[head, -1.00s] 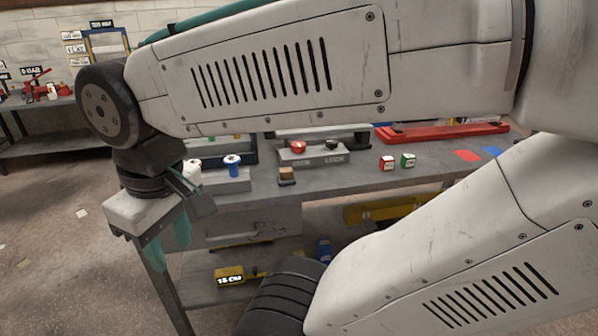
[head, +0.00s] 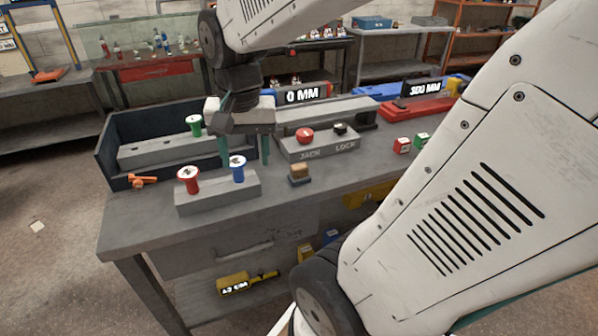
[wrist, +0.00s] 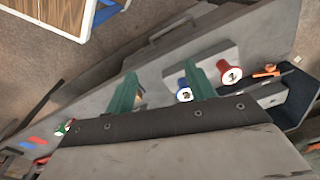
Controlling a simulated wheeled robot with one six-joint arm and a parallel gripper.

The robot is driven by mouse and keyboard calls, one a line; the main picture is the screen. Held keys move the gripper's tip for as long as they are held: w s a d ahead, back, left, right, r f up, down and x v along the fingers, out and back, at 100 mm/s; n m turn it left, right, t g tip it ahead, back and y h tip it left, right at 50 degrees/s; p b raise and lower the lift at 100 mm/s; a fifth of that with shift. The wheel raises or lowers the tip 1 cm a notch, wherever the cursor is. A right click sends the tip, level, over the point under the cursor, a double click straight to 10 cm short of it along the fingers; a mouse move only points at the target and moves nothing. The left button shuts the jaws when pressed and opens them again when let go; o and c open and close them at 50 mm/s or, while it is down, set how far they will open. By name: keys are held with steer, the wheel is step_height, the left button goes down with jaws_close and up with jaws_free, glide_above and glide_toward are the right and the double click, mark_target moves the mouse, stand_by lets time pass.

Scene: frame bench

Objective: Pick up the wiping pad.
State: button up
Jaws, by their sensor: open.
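The wiping pad seems to be the small tan-topped block with a dark base (head: 299,173) on the bench, in front of the JACK/LOCK box. In the wrist view a bit of tan (wrist: 139,97) shows beside the left finger, mostly hidden by it. My gripper (head: 245,158) is open and empty, its two teal fingers pointing down. In the head view it hangs above the bench, to the left of the pad and apart from it.
A grey block holds a red spool (head: 188,179) and a blue spool (head: 238,168), close to my gripper. The JACK/LOCK box (head: 325,147) stands behind the pad. A dark tray (head: 117,178) is at the left. Red and green cubes (head: 402,146) stand at the right.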

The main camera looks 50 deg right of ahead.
steer(key=w+d+f+m, duration=0.4)
steer(key=d+m, duration=0.3)
steer(key=d, duration=0.2)
steer(key=m, duration=0.7)
glide_above(299, 165)
steer(key=a, duration=0.1)
steer(key=shift+g, duration=0.4)
steer(key=f, duration=0.6)
steer(key=shift+a+f, duration=0.15)
steer(key=shift+a, duration=0.05)
steer(key=shift+m, duration=0.5)
steer(key=f, duration=0.2)
steer(key=d+f, duration=0.1)
steer(key=f, duration=0.5)
steer(key=shift+s+d+f, duration=0.1)
steer(key=shift+d+f, duration=0.05)
steer(key=shift+f, duration=0.05)
steer(key=c, duration=1.1)
